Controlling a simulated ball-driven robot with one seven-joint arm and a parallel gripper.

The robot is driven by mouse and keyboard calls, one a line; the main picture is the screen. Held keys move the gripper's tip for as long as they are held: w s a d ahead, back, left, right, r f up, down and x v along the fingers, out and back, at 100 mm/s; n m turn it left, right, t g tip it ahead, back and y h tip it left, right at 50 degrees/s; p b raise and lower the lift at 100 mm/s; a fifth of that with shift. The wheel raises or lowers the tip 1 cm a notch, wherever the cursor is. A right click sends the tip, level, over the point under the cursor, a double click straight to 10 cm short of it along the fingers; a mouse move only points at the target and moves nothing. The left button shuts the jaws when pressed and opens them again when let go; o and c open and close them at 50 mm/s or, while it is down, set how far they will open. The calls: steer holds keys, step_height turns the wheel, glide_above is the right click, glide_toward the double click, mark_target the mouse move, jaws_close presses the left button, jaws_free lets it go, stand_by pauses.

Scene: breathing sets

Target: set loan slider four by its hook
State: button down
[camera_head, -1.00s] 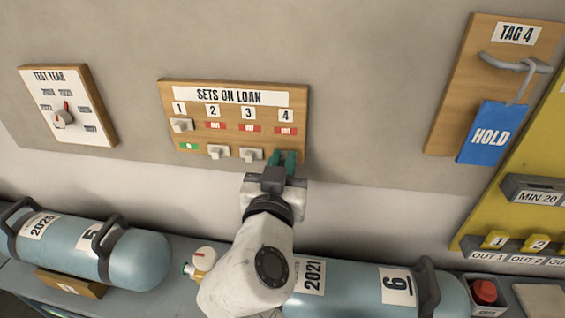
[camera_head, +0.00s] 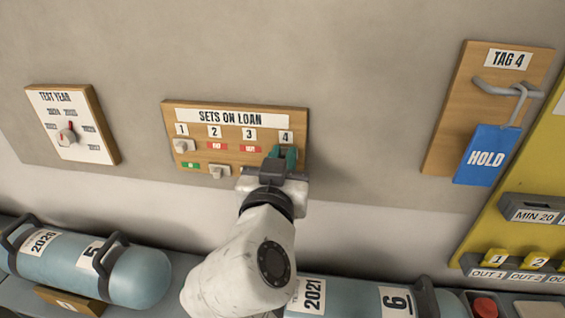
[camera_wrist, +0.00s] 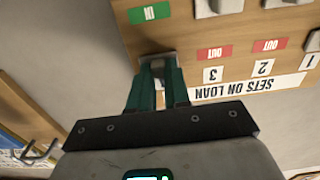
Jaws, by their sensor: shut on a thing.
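The SETS ON LOAN board (camera_head: 295,120) is on the wall, with sliders under the numbers 1 to 4. My gripper (camera_head: 284,154) is shut on slider four's knob (camera_wrist: 157,60), just below the 4 label (camera_head: 286,137). In the wrist view, a green IN label (camera_wrist: 150,13) shows on slider four's lower side; no red label shows there. The TAG 4 board (camera_head: 450,110) at right has a grey hook (camera_head: 495,88) with a blue HOLD tag (camera_head: 487,155) hanging from it.
Slider one (camera_head: 184,146) is up with green below. Slider two (camera_head: 219,171) is down with red OUT above; slider three (camera_wrist: 215,8) is likewise down. A TEST YEAR dial (camera_head: 67,137) is at left. Blue cylinders (camera_head: 140,276) lie on the bench below.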

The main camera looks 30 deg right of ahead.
steer(key=c, duration=1.1)
jaws_free()
steer(key=shift+r, duration=0.2)
steer(key=b+v, duration=0.3)
steer(key=v, duration=0.8)
steer(key=shift+f, duration=0.1)
